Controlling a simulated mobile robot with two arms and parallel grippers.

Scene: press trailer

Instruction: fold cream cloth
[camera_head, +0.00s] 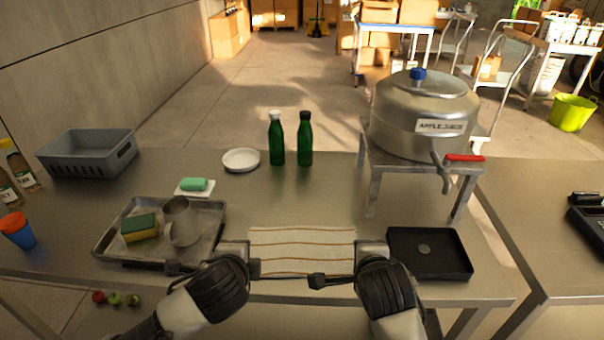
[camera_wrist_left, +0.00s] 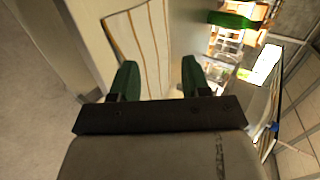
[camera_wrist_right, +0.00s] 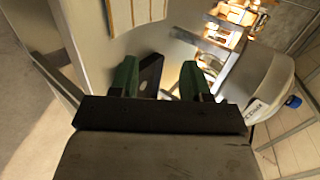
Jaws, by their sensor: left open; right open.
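The cream cloth (camera_head: 302,243) lies flat on the metal table between my two grippers, with several brown stripes running across it. Its near edge is partly hidden by my grippers. In the left wrist view the cloth (camera_wrist_left: 143,38) shows ahead of the fingers. In the right wrist view part of it (camera_wrist_right: 135,10) shows at the top. My left gripper (camera_head: 248,262) is open and empty at the cloth's near left corner. It also shows in the left wrist view (camera_wrist_left: 160,80). My right gripper (camera_head: 345,272) is open and empty near the cloth's near right corner; it also shows in the right wrist view (camera_wrist_right: 158,82).
A black tray (camera_head: 455,262) sits right of the cloth. A metal tray (camera_head: 110,235) with a sponge (camera_head: 140,228) and a metal jug (camera_head: 180,222) sits left. Behind are two green bottles (camera_head: 305,140), a white dish (camera_head: 241,158) and a juice pot (camera_head: 424,100) on a stand.

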